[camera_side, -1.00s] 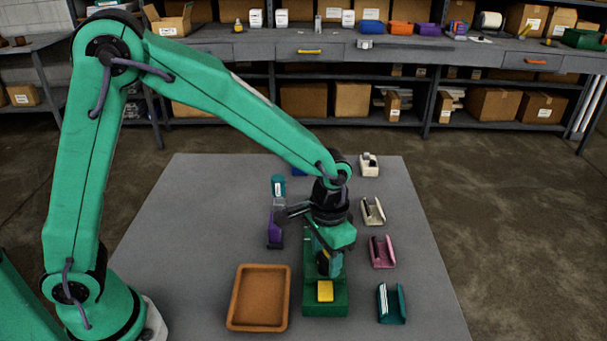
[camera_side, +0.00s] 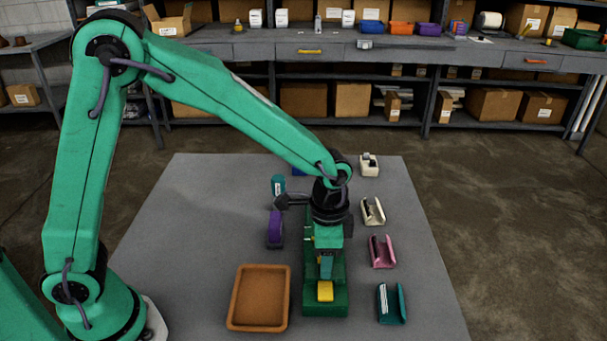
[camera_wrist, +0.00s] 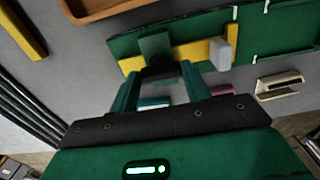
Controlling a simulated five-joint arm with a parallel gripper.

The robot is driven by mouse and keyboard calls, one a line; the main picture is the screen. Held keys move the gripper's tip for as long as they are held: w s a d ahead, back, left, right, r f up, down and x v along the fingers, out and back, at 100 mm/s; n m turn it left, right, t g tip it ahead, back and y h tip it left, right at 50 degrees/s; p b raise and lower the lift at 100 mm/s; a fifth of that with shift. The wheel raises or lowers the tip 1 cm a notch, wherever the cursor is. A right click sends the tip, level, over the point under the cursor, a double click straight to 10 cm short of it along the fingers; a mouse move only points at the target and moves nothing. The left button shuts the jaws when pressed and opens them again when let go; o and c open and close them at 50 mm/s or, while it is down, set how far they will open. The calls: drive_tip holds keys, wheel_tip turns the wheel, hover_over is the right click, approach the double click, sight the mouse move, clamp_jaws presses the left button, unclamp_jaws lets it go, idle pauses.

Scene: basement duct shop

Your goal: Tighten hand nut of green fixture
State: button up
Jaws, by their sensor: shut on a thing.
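The green fixture (camera_side: 339,300) stands on the grey mat in the side view, with a yellow block (camera_side: 325,291) at its near end. My gripper (camera_side: 326,274) points down over it. In the wrist view the fixture (camera_wrist: 195,38) shows as a green plate with a yellow strip, a green block and a grey post (camera_wrist: 222,54). The teal fingers of my gripper (camera_wrist: 161,82) are closed around a dark part (camera_wrist: 158,70), which appears to be the hand nut. The fingers and gripper body hide most of it in both views.
An empty brown tray (camera_side: 240,297) lies left of the fixture. A purple holder (camera_side: 275,231) stands to its left, farther back. Teal (camera_side: 392,304), pink (camera_side: 382,251) and cream (camera_side: 372,211) holders line the right side. The mat's front left is clear.

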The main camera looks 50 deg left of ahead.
drive_tip(key=shift+c, duration=0.2)
drive_tip(key=o, duration=1)
drive_tip(key=shift+r, duration=3.95)
